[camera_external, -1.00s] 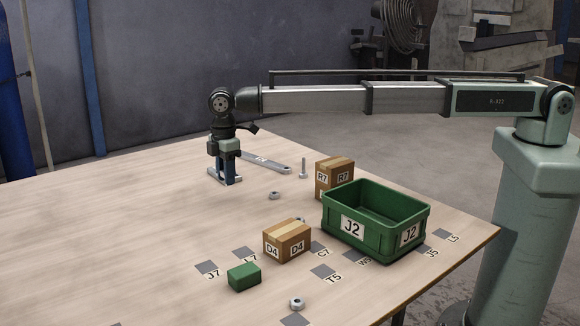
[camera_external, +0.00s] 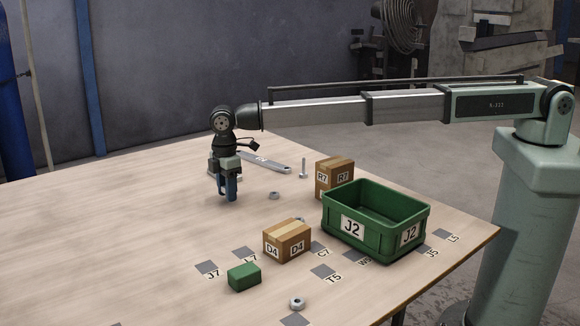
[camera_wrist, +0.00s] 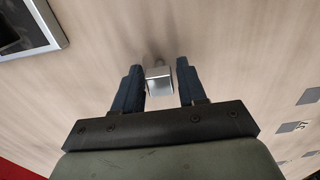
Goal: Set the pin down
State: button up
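My gripper (camera_external: 229,196) points down over the left-middle of the table, its blue fingers low, close to the tabletop. In the wrist view my gripper (camera_wrist: 160,72) has a finger on each side of a silver pin (camera_wrist: 159,84) with a blocky head and a thin darker end.
A flat grey bar (camera_external: 268,162) and an upright bolt (camera_external: 304,168) lie behind to the right. A nut (camera_external: 274,195) is close by. Boxes R7 (camera_external: 325,181) and D4 (camera_external: 278,246), green bin J2 (camera_external: 375,245) and a green block (camera_external: 244,277) stand farther right and forward. The left table is clear.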

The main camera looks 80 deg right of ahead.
jog(key=shift+o, duration=1.4)
notch_tip(320, 180, up, 12)
jog(key=shift+r, duration=0.15)
